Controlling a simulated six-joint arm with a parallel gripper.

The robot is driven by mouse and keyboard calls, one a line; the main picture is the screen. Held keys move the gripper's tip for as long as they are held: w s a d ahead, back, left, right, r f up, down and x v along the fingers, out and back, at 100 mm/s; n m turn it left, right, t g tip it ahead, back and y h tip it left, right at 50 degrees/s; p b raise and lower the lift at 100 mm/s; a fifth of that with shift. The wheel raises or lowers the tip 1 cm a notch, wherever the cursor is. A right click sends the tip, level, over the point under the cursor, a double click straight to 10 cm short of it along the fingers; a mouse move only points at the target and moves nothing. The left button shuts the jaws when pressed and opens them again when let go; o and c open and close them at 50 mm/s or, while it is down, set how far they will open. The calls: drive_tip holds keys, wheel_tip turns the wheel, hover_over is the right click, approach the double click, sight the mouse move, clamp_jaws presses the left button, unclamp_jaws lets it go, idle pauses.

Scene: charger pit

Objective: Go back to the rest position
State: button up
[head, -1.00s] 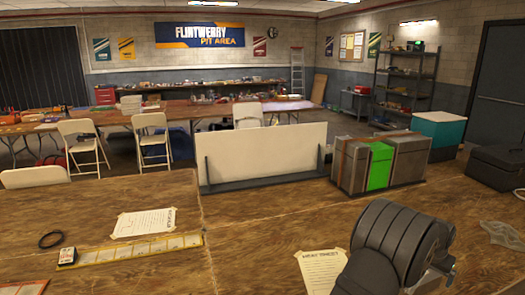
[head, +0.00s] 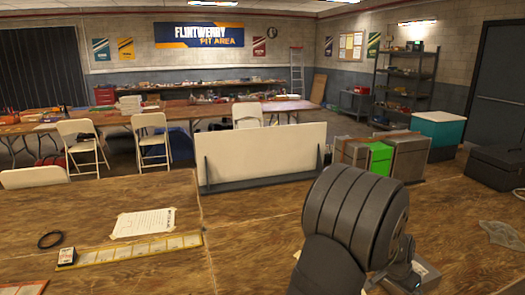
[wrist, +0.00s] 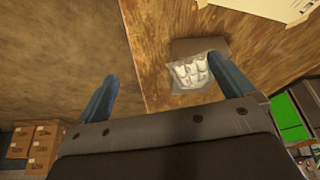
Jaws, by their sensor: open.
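My gripper (wrist: 161,68) is open in the wrist view, its two blue-grey fingers spread apart with nothing held between them. Beyond the fingers, apart from them, a clear bag of white pieces (wrist: 190,72) shows beside a dark flat patch. In the head view my dark grey arm stands at the lower right over the wooden table (head: 235,250). The gripper's fingers cannot be made out there.
A paper sheet (head: 143,223), yellow strip (head: 140,250) and black ring (head: 50,240) lie at left. A clear bag (head: 500,234) lies at right.

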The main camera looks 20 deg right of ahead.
drive_tip(key=s+a+f, duration=0.2)
drive_tip(key=a, duration=1)
drive_tip(key=s+a+f, duration=0.1)
drive_tip(key=a, duration=1.2)
drive_tip(key=shift+s+f+m, duration=0.35)
drive_tip(key=shift+f+m, duration=0.05)
drive_tip(key=w+d+r, duration=0.1)
drive_tip(key=w+d, duration=0.1)
drive_tip(key=d, duration=0.8)
drive_tip(key=w+d+r, duration=0.1)
drive_tip(key=d+r, duration=0.1)
drive_tip(key=d, duration=0.9)
drive_tip(key=shift+w+n, duration=0.3)
drive_tip(key=shift+w, duration=0.1)
drive_tip(key=shift+r, duration=0.1)
